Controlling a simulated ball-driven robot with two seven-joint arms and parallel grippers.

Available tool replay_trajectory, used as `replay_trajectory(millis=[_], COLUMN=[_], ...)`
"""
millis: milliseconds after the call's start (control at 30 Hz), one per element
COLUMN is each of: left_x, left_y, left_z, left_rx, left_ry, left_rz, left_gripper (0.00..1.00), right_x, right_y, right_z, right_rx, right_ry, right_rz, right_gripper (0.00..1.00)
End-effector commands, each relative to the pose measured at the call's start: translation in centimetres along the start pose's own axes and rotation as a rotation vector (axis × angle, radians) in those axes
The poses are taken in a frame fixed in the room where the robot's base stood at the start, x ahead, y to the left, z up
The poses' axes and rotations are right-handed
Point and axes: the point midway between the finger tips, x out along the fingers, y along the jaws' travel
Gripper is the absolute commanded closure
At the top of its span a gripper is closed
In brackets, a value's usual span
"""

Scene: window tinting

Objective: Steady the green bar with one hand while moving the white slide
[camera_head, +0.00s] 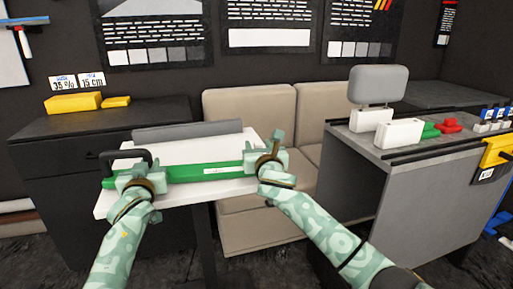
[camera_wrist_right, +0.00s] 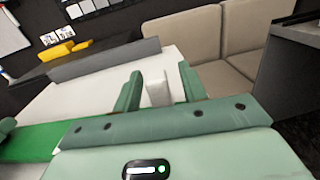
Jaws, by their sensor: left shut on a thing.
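The long green bar (camera_head: 185,174) lies across a white board, with a pale label on its face. It also shows at the left of the right wrist view (camera_wrist_right: 30,143). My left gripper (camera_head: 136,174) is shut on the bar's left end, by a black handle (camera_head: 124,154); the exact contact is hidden. My right gripper (camera_head: 264,158) is at the bar's right end. In the right wrist view its fingers (camera_wrist_right: 159,91) are apart, with the white slide (camera_wrist_right: 158,92) upright between them. Gaps show on both sides of the slide. In the head view the gripper hides the slide.
The white board (camera_head: 171,204) carries a grey strip (camera_head: 188,131) along its back. A beige seat (camera_head: 245,107) stands behind. A grey counter (camera_head: 415,157) at the right holds white, green and red items. Yellow blocks (camera_head: 73,103) lie on the dark cabinet at the left.

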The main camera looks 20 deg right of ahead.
Motion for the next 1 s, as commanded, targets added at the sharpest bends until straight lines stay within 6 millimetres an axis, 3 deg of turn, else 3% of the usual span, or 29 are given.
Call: replay_trajectory(millis=[367, 467, 800, 1000], left_x=[0.0, 0.0, 0.0, 0.0], left_y=[0.2, 0.2, 0.2, 0.2], left_z=[-0.3, -0.3, -0.3, -0.3], left_rx=[-0.003, -0.003, -0.004, -0.004], left_ry=[0.006, 0.006, 0.006, 0.006], left_rz=[0.003, 0.004, 0.004, 0.004], left_gripper=[1.0, 1.0, 1.0, 1.0], right_x=[-0.7, -2.0, -9.4, -11.7], right_y=[0.1, 0.2, 0.1, 0.1], right_z=[0.1, 0.0, -0.1, -0.1], right_rx=[0.002, 0.002, 0.001, 0.002], right_ry=[-0.003, -0.002, 0.0, 0.002], right_rz=[0.003, 0.004, 0.004, 0.002], right_gripper=[0.58, 0.58, 0.58, 0.58])
